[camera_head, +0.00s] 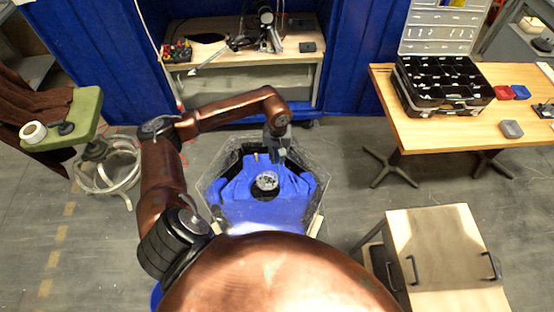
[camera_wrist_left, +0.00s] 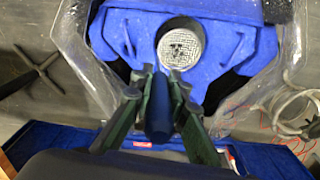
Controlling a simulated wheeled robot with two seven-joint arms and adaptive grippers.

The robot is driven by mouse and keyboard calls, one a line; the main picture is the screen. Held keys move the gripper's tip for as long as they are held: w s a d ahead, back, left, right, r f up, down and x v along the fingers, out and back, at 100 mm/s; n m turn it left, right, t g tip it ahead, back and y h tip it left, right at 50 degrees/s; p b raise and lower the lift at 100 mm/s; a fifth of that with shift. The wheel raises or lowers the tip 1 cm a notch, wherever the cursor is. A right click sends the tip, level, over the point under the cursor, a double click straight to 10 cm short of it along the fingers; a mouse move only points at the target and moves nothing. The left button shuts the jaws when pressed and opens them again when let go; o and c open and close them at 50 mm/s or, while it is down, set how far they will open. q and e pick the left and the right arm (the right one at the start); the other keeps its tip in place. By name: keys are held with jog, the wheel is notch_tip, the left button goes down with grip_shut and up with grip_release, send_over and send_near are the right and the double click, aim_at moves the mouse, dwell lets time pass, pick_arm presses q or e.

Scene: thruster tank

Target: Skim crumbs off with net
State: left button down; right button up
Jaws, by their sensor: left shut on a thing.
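The hexagonal clear-walled tank (camera_head: 213,181) stands in the middle of the head view, with blue shapes inside. My left gripper (camera_head: 279,152) is over its far part. In the left wrist view the gripper (camera_wrist_left: 160,100) is shut on a dark blue rod-like handle (camera_wrist_left: 159,115), with a finger on each side. A round pale mesh (camera_wrist_left: 180,48) with dark specks lies just beyond the fingertips; it also shows in the head view (camera_head: 266,181). I cannot tell whether the mesh joins the handle, or whether the specks are crumbs. My right gripper is out of view.
A wooden table (camera_head: 450,129) at the right holds a black compartment case (camera_head: 443,86). A low cabinet (camera_head: 438,243) stands at the lower right. A green stand (camera_head: 73,117) is at the left, and a workbench (camera_head: 240,78) is behind the tank.

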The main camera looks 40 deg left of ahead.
pick_arm(q)
jog(key=shift+r+p, duration=0.7)
jog(key=shift+r, duration=1.6)
